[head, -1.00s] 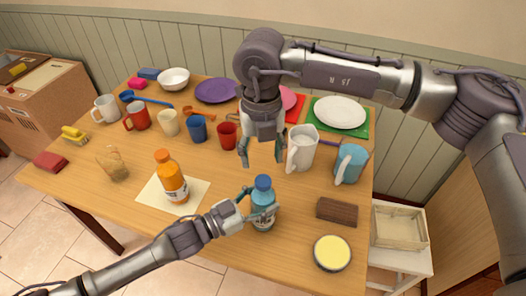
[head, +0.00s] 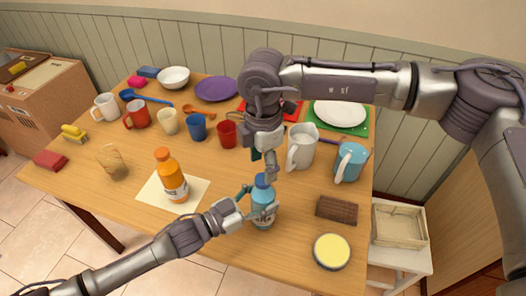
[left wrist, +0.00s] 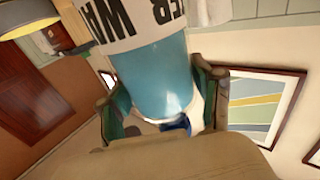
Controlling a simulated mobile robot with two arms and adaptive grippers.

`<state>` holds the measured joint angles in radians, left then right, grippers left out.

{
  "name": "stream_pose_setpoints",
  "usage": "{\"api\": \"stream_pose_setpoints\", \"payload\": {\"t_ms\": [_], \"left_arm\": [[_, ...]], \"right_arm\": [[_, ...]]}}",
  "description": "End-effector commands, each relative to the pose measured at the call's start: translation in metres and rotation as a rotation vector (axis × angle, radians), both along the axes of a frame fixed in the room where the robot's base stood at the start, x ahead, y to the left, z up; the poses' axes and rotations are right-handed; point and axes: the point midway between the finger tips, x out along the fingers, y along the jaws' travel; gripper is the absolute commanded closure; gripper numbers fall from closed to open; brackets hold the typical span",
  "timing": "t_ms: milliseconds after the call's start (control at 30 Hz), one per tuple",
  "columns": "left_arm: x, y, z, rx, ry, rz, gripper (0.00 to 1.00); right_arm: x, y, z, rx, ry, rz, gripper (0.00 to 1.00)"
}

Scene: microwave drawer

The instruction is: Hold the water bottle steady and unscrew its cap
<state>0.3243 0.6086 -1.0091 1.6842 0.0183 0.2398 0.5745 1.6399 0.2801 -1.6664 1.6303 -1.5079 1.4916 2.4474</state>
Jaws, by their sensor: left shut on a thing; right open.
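The water bottle (head: 264,221) stands upright near the table's front edge, light blue with a white label and a dark blue cap (head: 262,181). My left gripper (head: 258,207) is shut on its upper body, below the cap. In the left wrist view the bottle (left wrist: 155,75) lies between the two green-padded fingers, with part of its "WATER" label showing. My right gripper (head: 264,162) points down just above and behind the cap, open and empty. Whether its fingers touch the cap cannot be told.
A white pitcher (head: 301,148) and a blue pitcher (head: 350,162) stand close to the right. A brown block (head: 337,209) and a yellow-topped round tin (head: 332,251) lie right of the bottle. An orange bottle (head: 171,178) stands on a cream mat (head: 152,198) to the left.

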Motion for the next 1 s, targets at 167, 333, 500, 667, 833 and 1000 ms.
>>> {"api": "stream_pose_setpoints", "payload": {"t_ms": [167,333,500,667,833,1000], "left_arm": [[0.0,0.0,-0.001,0.0,0.001,0.001,1.0],[0.0,0.0,-0.001,0.0,0.001,0.001,1.0],[0.0,0.0,-0.001,0.0,0.001,0.001,1.0],[0.0,0.0,-0.001,0.002,0.001,0.001,1.0],[0.0,0.0,-0.001,0.002,0.001,0.001,1.0],[0.0,0.0,-0.001,0.002,0.001,0.001,1.0]], "right_arm": [[0.0,0.0,-0.027,0.0,0.001,0.001,0.41],[0.0,0.0,-0.042,0.0,0.001,0.001,0.41],[0.0,0.0,-0.045,0.0,-0.001,0.002,0.41],[0.0,0.0,-0.045,0.0,-0.001,0.002,0.41],[0.0,0.0,-0.045,0.0,-0.001,0.002,0.69],[0.0,0.0,-0.045,0.0,-0.001,0.002,0.98]]}}
